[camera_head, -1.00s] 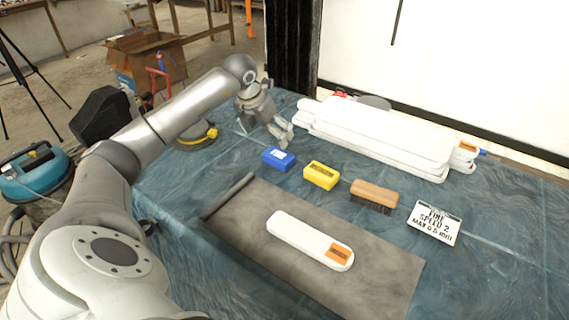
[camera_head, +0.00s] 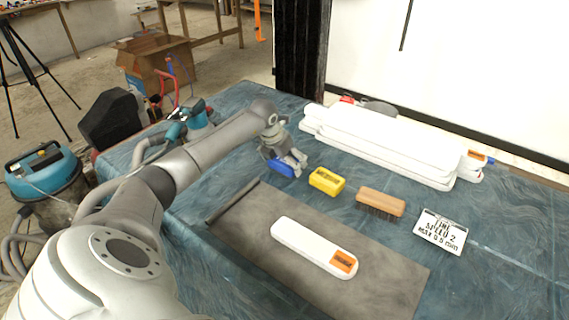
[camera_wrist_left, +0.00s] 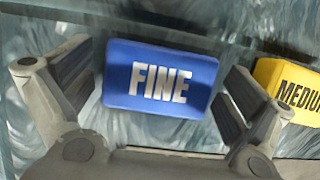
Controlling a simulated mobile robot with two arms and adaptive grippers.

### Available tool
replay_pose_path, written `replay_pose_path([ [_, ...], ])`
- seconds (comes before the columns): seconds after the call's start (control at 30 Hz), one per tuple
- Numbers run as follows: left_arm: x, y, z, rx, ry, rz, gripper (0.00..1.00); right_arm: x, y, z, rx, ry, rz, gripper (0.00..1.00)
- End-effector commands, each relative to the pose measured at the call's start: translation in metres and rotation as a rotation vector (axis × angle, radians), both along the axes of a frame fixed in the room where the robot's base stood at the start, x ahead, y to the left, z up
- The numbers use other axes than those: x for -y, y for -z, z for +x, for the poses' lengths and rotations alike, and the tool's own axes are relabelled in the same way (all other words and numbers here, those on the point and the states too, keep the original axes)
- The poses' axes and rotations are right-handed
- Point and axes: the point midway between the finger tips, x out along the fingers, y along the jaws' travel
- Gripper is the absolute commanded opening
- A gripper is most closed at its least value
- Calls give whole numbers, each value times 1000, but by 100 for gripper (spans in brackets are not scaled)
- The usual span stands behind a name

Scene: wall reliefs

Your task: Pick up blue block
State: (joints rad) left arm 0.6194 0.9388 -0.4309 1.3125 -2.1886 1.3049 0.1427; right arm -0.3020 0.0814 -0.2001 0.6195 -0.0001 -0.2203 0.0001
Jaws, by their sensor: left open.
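The blue block (camera_head: 281,168) lies on the blue-covered table, partly hidden by my left gripper in the head view. In the left wrist view the blue block (camera_wrist_left: 160,79) shows the word FINE and lies flat between the two fingers. My left gripper (camera_head: 291,162) is open above and around the block. In the wrist view its fingers (camera_wrist_left: 157,88) stand one on each side, with a small gap on each side. I cannot tell how far above the table the fingertips are. My right gripper is not in view.
A yellow block (camera_head: 327,180) marked MEDIUM lies to the right, then a wooden brush (camera_head: 381,202) and a sign (camera_head: 440,231). White stacked panels (camera_head: 380,145) lie behind. A white long tool (camera_head: 308,244) rests on a grey mat (camera_head: 384,289) in front.

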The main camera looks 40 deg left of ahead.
Motion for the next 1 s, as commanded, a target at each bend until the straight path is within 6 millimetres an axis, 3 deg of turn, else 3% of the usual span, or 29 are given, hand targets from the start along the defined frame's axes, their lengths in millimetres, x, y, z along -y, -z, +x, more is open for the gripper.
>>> replay_pose_path([
  [0.23,0,1,1,1,0,0,99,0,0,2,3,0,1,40],
  [0.57,0,1,1,1,0,0,57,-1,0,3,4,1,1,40],
  [1.0,0,-12,1,3,0,0,57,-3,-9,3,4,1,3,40],
])
